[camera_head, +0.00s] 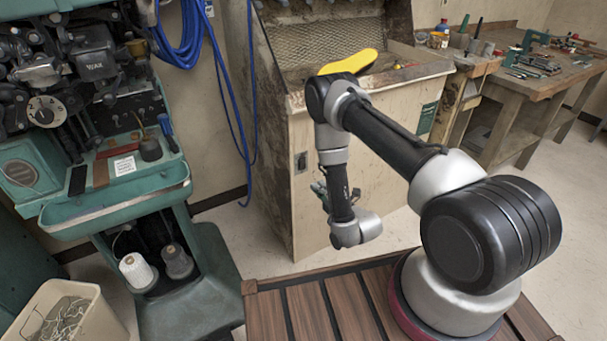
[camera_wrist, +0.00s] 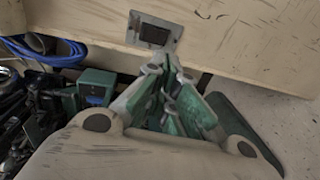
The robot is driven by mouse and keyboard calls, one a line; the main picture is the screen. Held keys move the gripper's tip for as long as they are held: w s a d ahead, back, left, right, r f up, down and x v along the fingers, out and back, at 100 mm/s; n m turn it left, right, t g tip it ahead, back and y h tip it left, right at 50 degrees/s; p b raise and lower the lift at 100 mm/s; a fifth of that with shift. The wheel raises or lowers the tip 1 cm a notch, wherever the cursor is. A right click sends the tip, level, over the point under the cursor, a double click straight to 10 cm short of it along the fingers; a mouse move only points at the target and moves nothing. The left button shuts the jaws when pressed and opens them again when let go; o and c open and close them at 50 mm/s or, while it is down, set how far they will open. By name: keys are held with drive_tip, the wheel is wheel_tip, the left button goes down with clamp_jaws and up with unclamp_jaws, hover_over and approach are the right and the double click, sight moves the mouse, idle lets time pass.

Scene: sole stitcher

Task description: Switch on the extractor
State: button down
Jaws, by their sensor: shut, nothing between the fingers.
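The extractor is a worn beige cabinet (camera_head: 345,160) with a mesh back, standing behind my arm in the head view. A small metal switch plate (camera_head: 301,162) with a dark middle is on its side. The plate also shows at the top of the wrist view (camera_wrist: 154,33). My gripper (camera_head: 318,190) is shut and empty, a little below and right of the plate in the head view. In the wrist view its green fingers (camera_wrist: 172,65) come together just below the plate. I cannot tell whether they touch the cabinet. The switch's position is too small to read.
A green stitching machine (camera_head: 110,200) stands at left, with a bin (camera_head: 65,315) in front. A blue hose (camera_head: 235,110) hangs beside the cabinet. A yellow sole (camera_head: 349,62) lies on the cabinet's ledge. A workbench (camera_head: 545,85) with tools is at back right.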

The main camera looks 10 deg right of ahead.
sight(298, 169)
drive_tip(key=x, duration=1.1)
drive_tip(key=shift+w, duration=0.15)
drive_tip(key=shift+w+a+f, duration=0.1)
drive_tip(key=shift+w, duration=0.2)
drive_tip(key=shift+s+f, duration=0.1)
